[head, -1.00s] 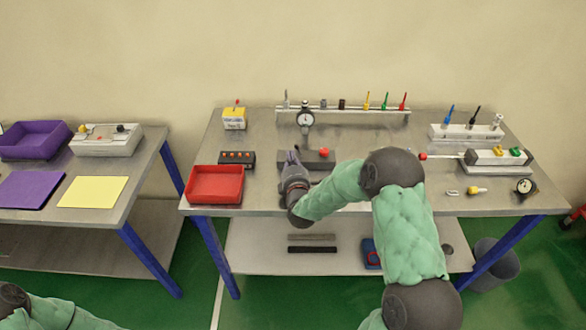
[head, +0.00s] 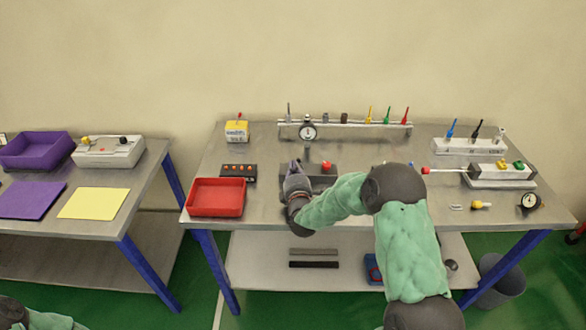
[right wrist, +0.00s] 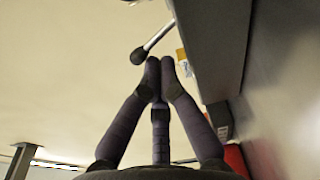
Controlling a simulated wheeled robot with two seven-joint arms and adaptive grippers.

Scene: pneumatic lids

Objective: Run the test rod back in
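The test rod (head: 447,170), thin with a red tip (head: 425,170), sticks out to the left from a white block (head: 500,183) at the right of the bench. My right gripper (head: 294,165) is at the left end of a dark block with a red button (head: 327,166), far from the rod. In the right wrist view its fingertips (right wrist: 160,68) are drawn together, with nothing visible between them. A lever with a dark knob (right wrist: 138,56) is close beside the tips; contact is unclear. My left gripper is out of view.
A red tray (head: 216,198) and a box with orange buttons (head: 239,172) are left of my right gripper. A rail (head: 355,124) with a dial and coloured pegs runs behind. A second table (head: 130,205) stands at the left.

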